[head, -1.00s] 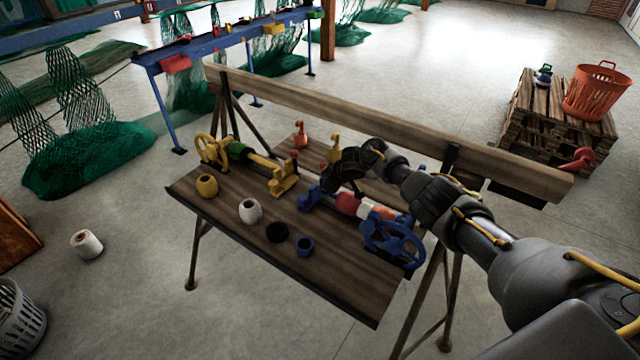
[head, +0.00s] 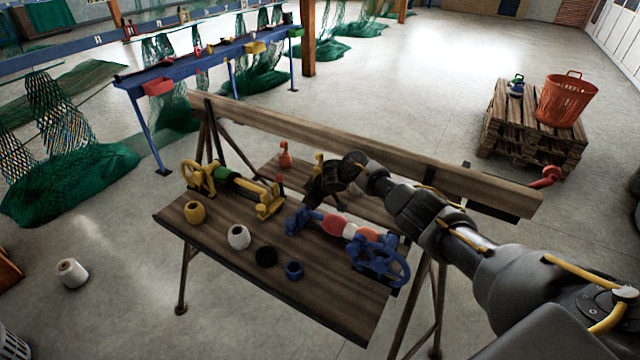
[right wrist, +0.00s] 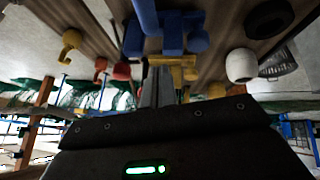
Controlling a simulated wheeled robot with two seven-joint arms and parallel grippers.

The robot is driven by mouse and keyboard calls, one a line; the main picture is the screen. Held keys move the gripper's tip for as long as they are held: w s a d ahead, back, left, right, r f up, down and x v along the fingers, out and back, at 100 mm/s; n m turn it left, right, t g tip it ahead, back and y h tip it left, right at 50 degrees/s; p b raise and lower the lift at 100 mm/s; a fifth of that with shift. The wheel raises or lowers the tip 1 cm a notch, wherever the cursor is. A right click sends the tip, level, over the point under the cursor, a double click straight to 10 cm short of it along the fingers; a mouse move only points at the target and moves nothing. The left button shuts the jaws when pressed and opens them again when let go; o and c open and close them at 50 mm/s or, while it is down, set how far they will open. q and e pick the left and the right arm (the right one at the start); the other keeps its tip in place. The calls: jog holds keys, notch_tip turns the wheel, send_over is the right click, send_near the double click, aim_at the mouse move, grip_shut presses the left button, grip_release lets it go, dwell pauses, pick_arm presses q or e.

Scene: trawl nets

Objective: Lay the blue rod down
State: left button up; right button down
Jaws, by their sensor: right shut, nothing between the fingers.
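A blue stand (head: 300,220) and a blue handwheel (head: 378,262) sit at the right part of the wooden bench (head: 230,268), with a red-and-white piece (head: 345,230) between them. In the right wrist view a blue bar (right wrist: 146,16) stands out from a blue block (right wrist: 178,36); I cannot tell whether this bar is the blue rod. My right gripper (head: 318,200) is over the bench just behind the blue stand. Its fingers (right wrist: 154,88) are together and empty, apart from the blue parts as far as I can see. My left gripper is not in view.
A yellow winder (head: 200,178) with a green roll stands at the bench's left. A yellow ring (head: 195,212), white ring (head: 239,237), black ring (head: 266,257) and blue ring (head: 294,270) lie along the front. A thick beam (head: 370,160) runs behind.

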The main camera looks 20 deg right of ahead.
jog(key=v, duration=0.8)
jog(key=shift+s+d+r, duration=0.2)
jog(key=shift+s+d, duration=0.15)
